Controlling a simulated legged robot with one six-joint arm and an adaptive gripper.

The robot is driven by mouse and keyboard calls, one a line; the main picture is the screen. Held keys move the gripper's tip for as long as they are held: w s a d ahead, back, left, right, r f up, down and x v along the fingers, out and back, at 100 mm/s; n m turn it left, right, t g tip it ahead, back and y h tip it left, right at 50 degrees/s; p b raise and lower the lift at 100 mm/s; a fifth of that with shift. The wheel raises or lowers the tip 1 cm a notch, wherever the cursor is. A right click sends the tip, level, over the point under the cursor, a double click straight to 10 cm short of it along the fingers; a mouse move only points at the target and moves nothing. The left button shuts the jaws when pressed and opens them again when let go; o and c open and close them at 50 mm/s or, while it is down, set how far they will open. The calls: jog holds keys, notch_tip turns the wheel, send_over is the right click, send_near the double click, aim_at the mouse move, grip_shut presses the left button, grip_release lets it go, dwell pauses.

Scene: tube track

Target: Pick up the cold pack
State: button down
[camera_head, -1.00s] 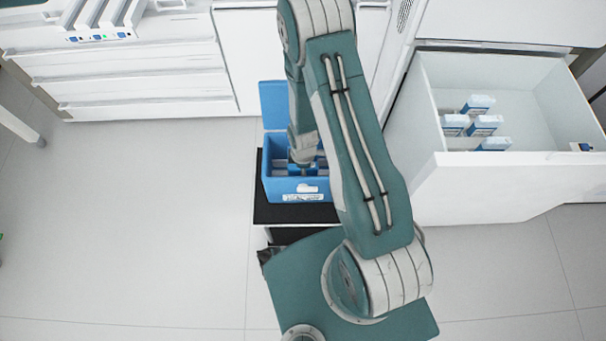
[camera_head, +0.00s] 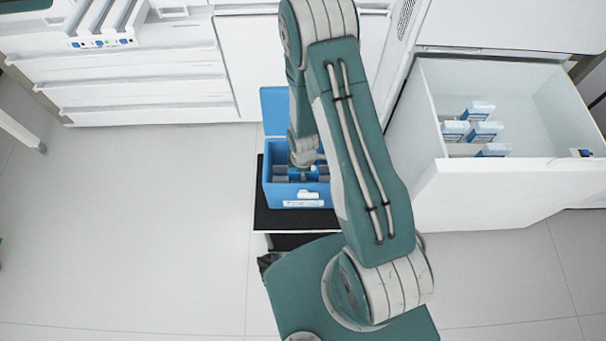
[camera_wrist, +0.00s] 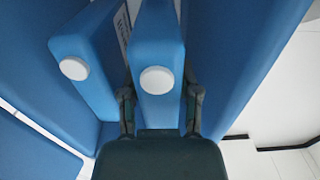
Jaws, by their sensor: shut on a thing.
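A blue cold pack (camera_wrist: 157,45) with a round white cap is between the fingers of my gripper (camera_wrist: 160,105) in the wrist view. The fingers are shut on its two sides. A second blue cold pack (camera_wrist: 88,62) with a white cap and a printed label stands beside it on the left. In the head view my gripper (camera_head: 304,172) is at the open blue cooler box (camera_head: 285,198), and my arm hides part of it. I cannot tell how far the held pack is raised inside the box.
The cooler box stands on a black-topped stand (camera_head: 265,222). An open white drawer (camera_head: 480,190) at the right holds several blue-and-white packs (camera_head: 481,110). White cabinets (camera_head: 150,95) line the back. The floor at left is clear.

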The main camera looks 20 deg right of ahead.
jog(key=shift+r, duration=4.25)
